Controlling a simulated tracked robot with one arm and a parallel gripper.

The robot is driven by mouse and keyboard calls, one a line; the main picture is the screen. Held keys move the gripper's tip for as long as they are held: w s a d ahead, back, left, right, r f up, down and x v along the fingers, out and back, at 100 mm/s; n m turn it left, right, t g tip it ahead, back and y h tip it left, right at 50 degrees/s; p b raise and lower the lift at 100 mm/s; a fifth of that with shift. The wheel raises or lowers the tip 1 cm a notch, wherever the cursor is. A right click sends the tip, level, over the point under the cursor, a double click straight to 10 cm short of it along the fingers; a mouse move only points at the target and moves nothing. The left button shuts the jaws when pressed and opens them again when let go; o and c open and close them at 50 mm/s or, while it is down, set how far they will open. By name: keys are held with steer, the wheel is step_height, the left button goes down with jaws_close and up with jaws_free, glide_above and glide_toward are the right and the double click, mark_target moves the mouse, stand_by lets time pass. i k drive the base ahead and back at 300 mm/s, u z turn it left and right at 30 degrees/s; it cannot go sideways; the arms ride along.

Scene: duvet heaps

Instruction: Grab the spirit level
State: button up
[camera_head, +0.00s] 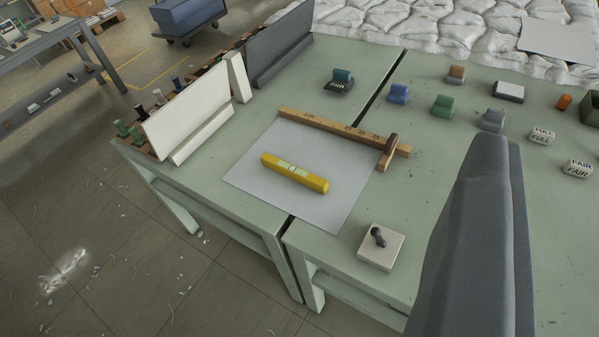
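The spirit level (294,173) is a yellow bar with pale windows around its middle. It lies flat on a grey-white sheet (335,205) on the green table, tilted down to the right. A wooden T-square (330,127) lies along the sheet's far edge, apart from the level. My gripper (482,200) shows as a dark grey, upright shape at the right, well apart from the level and to its right. Its finger opening cannot be made out. It hides part of the table behind it.
A white block with a dark knob (381,246) stands near the front edge. Small coloured blocks and stamps (443,105) are spread at the right. A white upright board (188,112) stands left. White duvet heaps (420,25) lie behind. A dark gap (381,92) splits the tabletops.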

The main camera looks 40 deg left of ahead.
mark_target(317, 183)
steer(key=i, duration=0.9)
steer(key=u, duration=0.05)
